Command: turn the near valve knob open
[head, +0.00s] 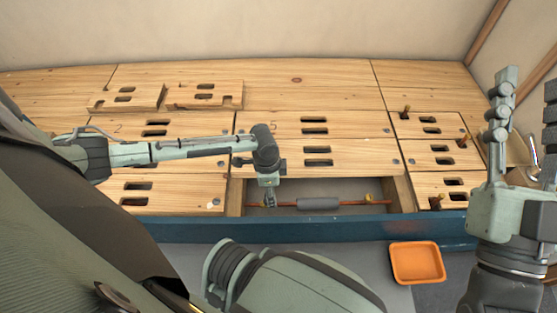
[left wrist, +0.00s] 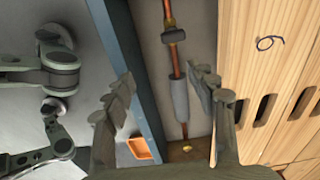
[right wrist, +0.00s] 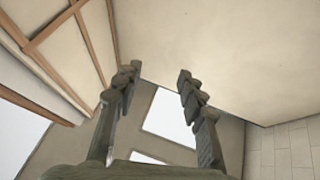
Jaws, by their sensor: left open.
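A copper pipe (head: 346,202) with a grey sleeve (head: 319,204) runs through an open bay in the wooden floor. A small brass piece (head: 368,198) sits near the pipe's right end; it also shows in the left wrist view (left wrist: 187,149). A dark block (left wrist: 174,36) clamps round the pipe there. I cannot tell which is the near valve knob. My left gripper (head: 270,199) is open over the bay's left part, pointing down. My right gripper (head: 525,95) is open, empty and raised at the right.
Slotted wooden panels (head: 300,128) surround the bay, and two loose ones (head: 204,103) lie at the back left. A blue beam (head: 330,227) runs along the front edge. An orange tray (head: 417,262) lies in front of it.

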